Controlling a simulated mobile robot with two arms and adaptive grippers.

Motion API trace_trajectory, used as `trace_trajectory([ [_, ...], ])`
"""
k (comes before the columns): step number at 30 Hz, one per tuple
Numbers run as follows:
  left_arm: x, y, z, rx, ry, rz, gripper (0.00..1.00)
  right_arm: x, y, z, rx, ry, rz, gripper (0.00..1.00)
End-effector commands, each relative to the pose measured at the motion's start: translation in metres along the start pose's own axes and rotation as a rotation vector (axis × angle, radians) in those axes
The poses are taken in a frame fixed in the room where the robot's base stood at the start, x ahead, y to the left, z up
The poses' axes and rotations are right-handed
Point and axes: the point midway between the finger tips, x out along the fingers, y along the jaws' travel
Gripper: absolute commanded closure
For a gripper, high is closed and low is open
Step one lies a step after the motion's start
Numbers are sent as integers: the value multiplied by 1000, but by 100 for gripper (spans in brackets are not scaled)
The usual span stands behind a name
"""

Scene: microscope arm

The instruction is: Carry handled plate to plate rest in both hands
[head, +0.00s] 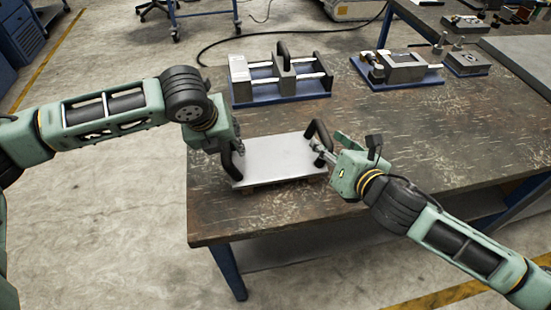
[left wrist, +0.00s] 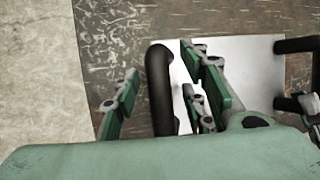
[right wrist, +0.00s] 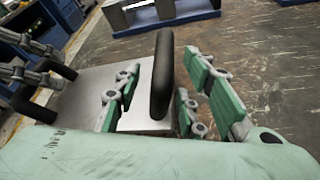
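The handled plate (head: 275,160) is a flat silver-grey plate near the front left of the workbench. It has a black upright handle at each end, a left handle (left wrist: 160,88) and a right handle (right wrist: 162,75). My left gripper (left wrist: 165,95) is open, with its fingers on either side of the left handle and gaps showing. My right gripper (right wrist: 163,100) is open, with its fingers on either side of the right handle, also apart from it. In the head view the left fingertips are mostly hidden by my wrist. I cannot tell which thing is the plate rest.
The brown, scratched workbench (head: 420,130) is clear to the right of the plate. Behind the plate stands a blue-based fixture (head: 278,80) with rails and a black handle. Another blue-based device (head: 405,68) stands at the back right. The bench's front edge is close to the plate.

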Motion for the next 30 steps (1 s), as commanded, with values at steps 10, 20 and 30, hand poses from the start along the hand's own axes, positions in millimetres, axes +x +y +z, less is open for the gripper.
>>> trace_trajectory([
  [10, -32, -1, 0, 2, -2, -4, 60, 0, -1, -1, 0, 1, -2, 62],
  [20, -99, 0, 1, 0, -2, -2, 60, 0, -1, -1, 0, 2, -3, 62],
  [30, -120, 0, 1, -1, 0, 0, 60, -12, -2, -1, -2, 3, -3, 62],
])
